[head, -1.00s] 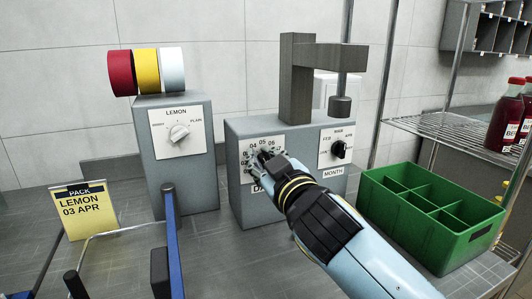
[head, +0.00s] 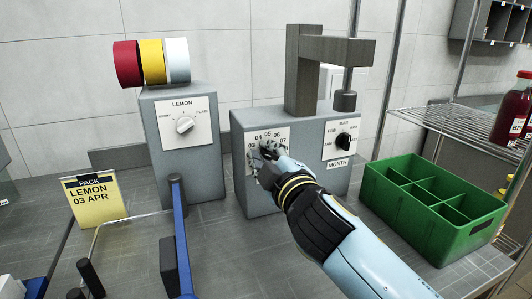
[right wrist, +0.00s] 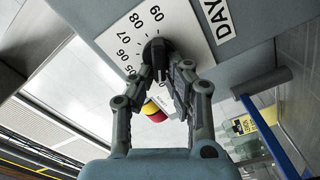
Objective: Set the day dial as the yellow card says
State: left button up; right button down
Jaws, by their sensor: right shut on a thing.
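The yellow card (head: 93,203) at the left in the head view reads "PACK LEMON 03 APR". The day dial's white plate (head: 281,136) is on the front of a grey box, with numbers such as 04 to 07 showing around it. My right gripper (head: 266,152) is at the plate and covers the knob in the head view. In the right wrist view, my right gripper (right wrist: 157,80) is shut on the dark day knob (right wrist: 155,50). I cannot read which number the knob points to. My left gripper is not in view.
The month dial (head: 343,141) is to the right on the same box (head: 255,205). A flavour dial (head: 185,125) marked LEMON is on a box to the left, under red, yellow and white rolls (head: 152,62). A green divided crate (head: 425,230) stands at the right.

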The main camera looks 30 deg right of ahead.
dwell(0.3)
jog(key=c, duration=1.4)
grip_release()
jog(key=shift+o, duration=0.2)
jog(key=v, duration=0.7)
jog(key=shift+s, duration=0.25)
